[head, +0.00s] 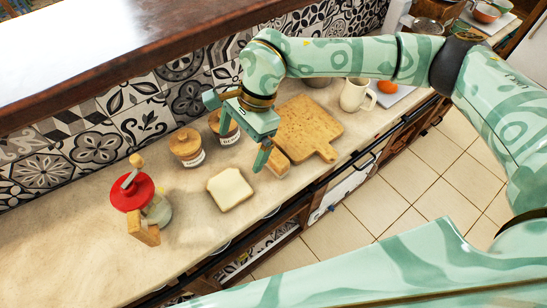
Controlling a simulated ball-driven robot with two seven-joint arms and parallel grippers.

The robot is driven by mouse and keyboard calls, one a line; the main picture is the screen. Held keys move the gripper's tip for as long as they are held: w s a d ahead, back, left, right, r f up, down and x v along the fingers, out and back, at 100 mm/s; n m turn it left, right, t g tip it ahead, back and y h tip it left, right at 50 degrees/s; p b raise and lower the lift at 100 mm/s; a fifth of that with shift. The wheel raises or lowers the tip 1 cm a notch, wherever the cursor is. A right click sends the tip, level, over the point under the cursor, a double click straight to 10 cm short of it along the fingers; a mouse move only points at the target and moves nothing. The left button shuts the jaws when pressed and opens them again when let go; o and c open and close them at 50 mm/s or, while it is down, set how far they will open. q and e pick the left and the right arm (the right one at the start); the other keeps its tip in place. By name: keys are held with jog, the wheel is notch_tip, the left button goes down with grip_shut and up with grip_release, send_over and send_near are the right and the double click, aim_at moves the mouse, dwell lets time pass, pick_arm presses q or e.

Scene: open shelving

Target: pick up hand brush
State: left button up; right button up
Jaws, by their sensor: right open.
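A small tan wooden block (278,164), which looks like the hand brush, lies on the counter beside the cutting board's lower left edge. My right gripper (264,156) reaches down from above, with its fingers just left of this block. The gripper is open and holds nothing that I can see. I cannot tell whether a finger touches the block, and its bristles are not clear. My left gripper is not in view.
A bread slice (230,189) lies left of the block. A wooden cutting board (308,130), labelled jars (187,147) and a white mug (354,95) stand close by. A red-topped grinder (132,191) and another wooden block (143,229) are at left. The counter's front left is clear.

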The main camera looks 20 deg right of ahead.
aim_at(275, 151)
jog(key=w+d+t+h, duration=0.1)
jog(key=w+d+h, duration=0.3)
jog(key=d, duration=0.5)
notch_tip(275, 151, down, 9)
jog(key=shift+a+f+b, duration=0.1)
jog(key=shift+b, duration=0.45)
jog(key=f, duration=0.5)
jog(key=shift+s+a+f+b, duration=0.2)
jog(key=shift+a+f+b, duration=0.05)
jog(key=shift+f+b, duration=0.1)
jog(key=c, duration=0.7)
